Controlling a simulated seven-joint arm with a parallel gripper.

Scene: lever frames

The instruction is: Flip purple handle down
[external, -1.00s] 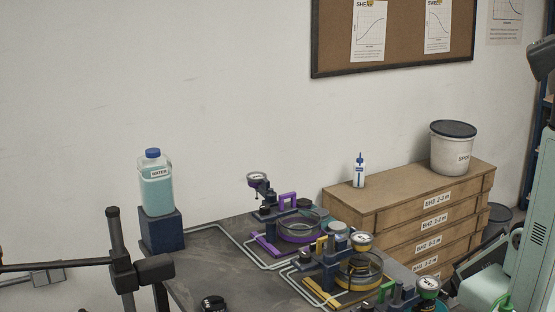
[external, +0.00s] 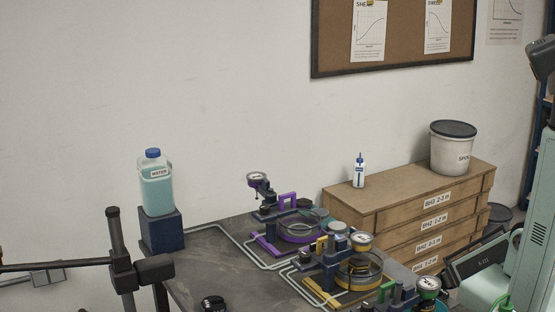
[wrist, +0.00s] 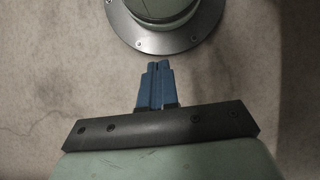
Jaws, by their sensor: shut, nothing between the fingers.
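The purple apparatus (external: 299,239) stands at the back of the dark table in the external view. It has an upright purple loop (external: 288,199) at its rear and a low purple bar (external: 266,246) at its front left. I cannot tell for sure which of these is the handle. My gripper (wrist: 157,66) shows only in the wrist view, with its blue fingers together and empty. It points at bare floor and a round grey flange, far from the purple parts. My arm stands at the right edge of the external view.
A yellow apparatus (external: 358,270) stands just in front of the purple one, and part of a green one (external: 428,288) shows at the bottom. A water bottle (external: 156,190) on a blue block stands at the left. Wooden drawers (external: 400,200) stand behind, right.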

